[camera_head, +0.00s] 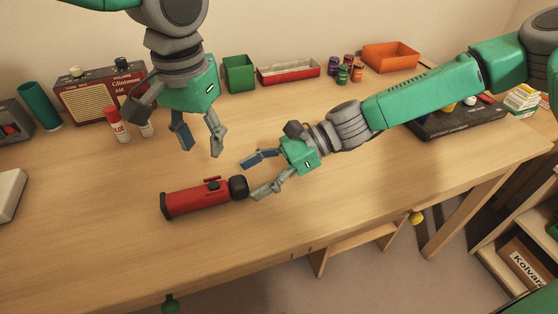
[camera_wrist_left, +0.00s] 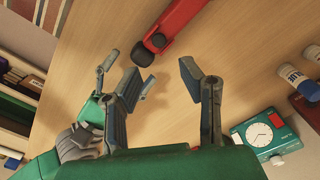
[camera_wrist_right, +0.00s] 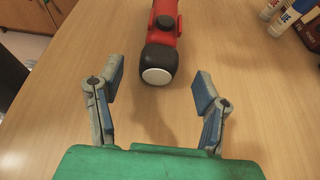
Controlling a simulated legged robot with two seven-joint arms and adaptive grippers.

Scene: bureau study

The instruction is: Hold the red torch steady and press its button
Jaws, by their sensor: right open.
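The red torch (camera_head: 197,200) lies on its side on the desk. Its black head (camera_head: 238,187) points right, and a dark button (camera_head: 212,184) is on top. In the right wrist view the torch (camera_wrist_right: 158,52) shows its pale lens, ahead of and between the fingers of my right gripper (camera_wrist_right: 158,92). My right gripper (camera_head: 250,178) is open and empty, just right of the torch head. My left gripper (camera_head: 200,147) is open and empty above the desk, behind the torch. The torch (camera_wrist_left: 178,22) also shows ahead of my left gripper (camera_wrist_left: 168,78) in its wrist view.
A red radio (camera_head: 100,92), a glue stick (camera_head: 117,125) and a dark green cylinder (camera_head: 39,106) stand at back left. A green bin (camera_head: 239,73), a red tray (camera_head: 288,71), small jars and an orange bin (camera_head: 390,57) line the back. The desk around the torch is clear.

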